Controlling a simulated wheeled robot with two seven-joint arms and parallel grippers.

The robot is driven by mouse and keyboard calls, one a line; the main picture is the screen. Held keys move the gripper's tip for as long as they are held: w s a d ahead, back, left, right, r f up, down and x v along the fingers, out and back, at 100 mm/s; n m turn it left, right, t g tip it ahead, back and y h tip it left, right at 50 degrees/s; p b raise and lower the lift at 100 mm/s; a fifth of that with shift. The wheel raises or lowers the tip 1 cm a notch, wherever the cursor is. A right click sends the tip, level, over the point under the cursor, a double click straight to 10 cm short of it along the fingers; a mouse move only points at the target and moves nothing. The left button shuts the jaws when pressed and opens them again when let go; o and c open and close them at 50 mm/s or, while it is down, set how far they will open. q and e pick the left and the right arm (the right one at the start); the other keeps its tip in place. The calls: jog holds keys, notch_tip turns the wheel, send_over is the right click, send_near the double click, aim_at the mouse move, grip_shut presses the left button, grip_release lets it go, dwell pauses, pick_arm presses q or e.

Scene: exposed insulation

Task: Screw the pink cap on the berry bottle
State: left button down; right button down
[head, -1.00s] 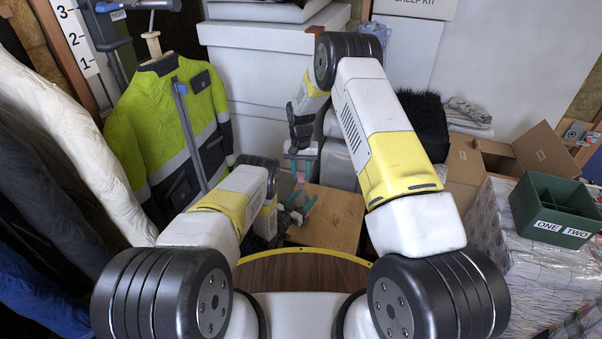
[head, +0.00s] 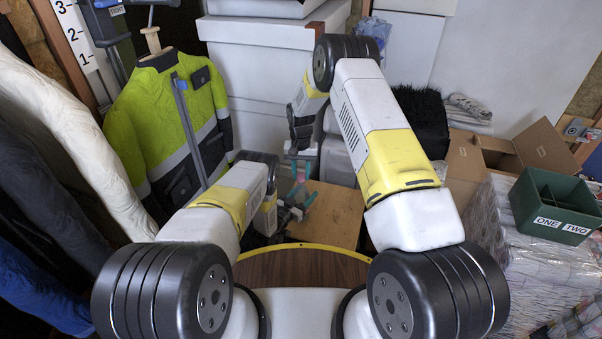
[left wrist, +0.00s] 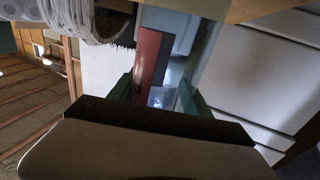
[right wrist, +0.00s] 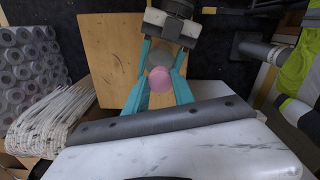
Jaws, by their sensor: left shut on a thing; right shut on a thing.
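The pink cap (right wrist: 160,80) shows end-on in the right wrist view, between the teal fingers of my right gripper (right wrist: 158,72), which is shut on it. A reddish-brown bottle (left wrist: 150,58) with a dark side stands between the green fingers of my left gripper (left wrist: 160,88) in the left wrist view; that gripper is shut on it. In the head view my right gripper (head: 303,150) is above my left gripper (head: 300,198), close together. The cap is roughly in line with the bottle. Whether they touch, and the bottle's neck, are hidden.
A wooden surface (head: 338,215) lies below and beside the grippers. The yellow-green jacket (head: 165,125) hangs to the left and white boxes (head: 262,75) stand behind. A green divided bin (head: 555,200) and an open cardboard box (head: 540,150) are at the right.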

jog(key=shift+f, duration=0.4)
jog(key=m, duration=0.6)
jog(key=shift+a+m, duration=0.1)
jog(key=shift+m, duration=0.3)
jog(key=m, duration=0.5)
jog(key=shift+w, duration=0.1)
jog(key=m, duration=0.5)
jog(key=shift+m, duration=0.3)
jog(key=m, duration=1.2)
jog(key=shift+w+f+m, duration=0.1)
jog(key=shift+w+m, duration=0.05)
jog(key=shift+m, duration=0.15)
jog(key=m, duration=0.6)
jog(key=shift+m, duration=0.3)
